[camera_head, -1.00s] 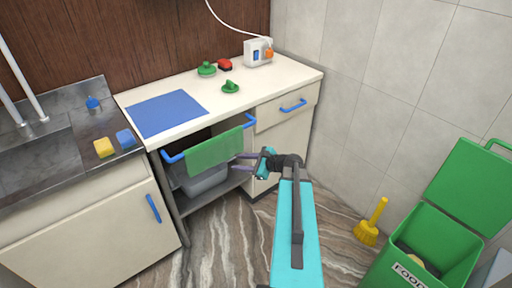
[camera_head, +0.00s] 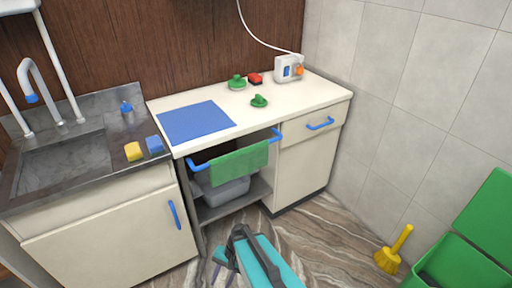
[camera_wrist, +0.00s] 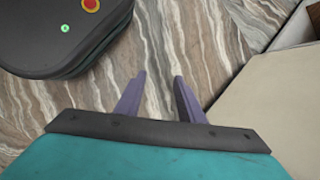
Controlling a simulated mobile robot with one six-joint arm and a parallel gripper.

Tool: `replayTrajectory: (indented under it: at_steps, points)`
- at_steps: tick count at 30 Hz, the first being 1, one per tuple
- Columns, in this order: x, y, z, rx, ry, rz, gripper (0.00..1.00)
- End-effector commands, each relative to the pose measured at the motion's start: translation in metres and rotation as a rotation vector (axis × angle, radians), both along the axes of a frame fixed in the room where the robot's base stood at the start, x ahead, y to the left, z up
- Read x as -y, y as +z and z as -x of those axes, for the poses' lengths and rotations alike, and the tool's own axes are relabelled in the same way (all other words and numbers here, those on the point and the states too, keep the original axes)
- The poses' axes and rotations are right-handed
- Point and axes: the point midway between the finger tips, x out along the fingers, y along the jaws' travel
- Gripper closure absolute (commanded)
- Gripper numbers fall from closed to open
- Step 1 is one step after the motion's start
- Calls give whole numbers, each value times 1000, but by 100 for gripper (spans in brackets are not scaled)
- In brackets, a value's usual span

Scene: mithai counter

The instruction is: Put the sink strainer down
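My gripper (camera_wrist: 158,92) shows two purple fingers apart in the wrist view, with only marbled floor seen between them. In the head view my gripper (camera_head: 221,270) is low over the floor, in front of the counter, partly hidden by my arm. No sink strainer shows in it. I cannot tell for sure which thing is the strainer. Two round green knobbed pieces stand on the white counter (camera_head: 310,96): one at the back (camera_head: 237,82) and one nearer the front (camera_head: 259,101). A small blue piece (camera_head: 126,106) stands beside the sink basin (camera_head: 65,160).
A blue mat (camera_head: 196,122), a red item (camera_head: 255,78) and a white dispenser (camera_head: 285,69) are on the counter. Yellow (camera_head: 133,151) and blue (camera_head: 154,144) sponges lie by the sink. A green cloth (camera_head: 238,162) hangs on the rail. A yellow brush (camera_head: 390,260) and green bin (camera_head: 455,262) stand right.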

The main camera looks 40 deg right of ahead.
Motion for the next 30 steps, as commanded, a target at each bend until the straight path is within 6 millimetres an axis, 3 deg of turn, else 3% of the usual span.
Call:
replayTrajectory:
  at_steps: [6, 15, 21, 30]
  points:
    - [-28, -30, 67, -61, 381, 86, 65]
    - [-33, -52, 139, -137, 845, 165, 65]
    - [-26, -56, 156, -162, 977, 182, 65]
    - [-26, -56, 157, -164, 990, 185, 65]
